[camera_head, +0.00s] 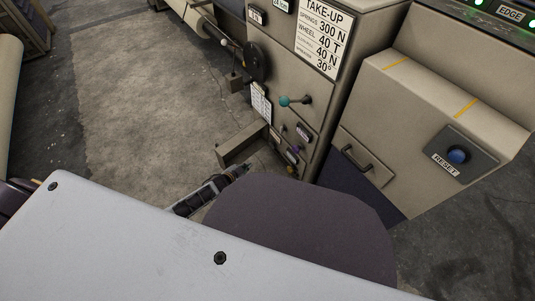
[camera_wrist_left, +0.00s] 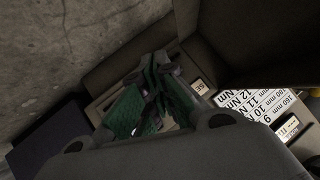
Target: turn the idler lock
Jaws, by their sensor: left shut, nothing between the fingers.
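My left gripper (camera_head: 240,170) is low in front of the loom's side panel (camera_head: 280,75), its tips close to the panel's lower end. In the left wrist view its green-padded fingers (camera_wrist_left: 155,92) are shut with nothing held. Small controls (camera_head: 292,149) sit low on that panel, just right of and above the fingertips, one of them purplish. A lever with a teal ball (camera_head: 286,101) sticks out above them. No readable label names the idler lock, so I cannot tell which control it is. In the left wrist view the fingers cover part of the panel behind them. My right gripper is out of view.
A beige ledge (camera_head: 242,145) juts out left of the small controls. A drawer-like front with a dark handle (camera_head: 356,158) and a blue reset button (camera_head: 457,155) are at right. A printed white label (camera_wrist_left: 262,105) shows in the wrist view. Bare concrete floor (camera_head: 150,90) lies left.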

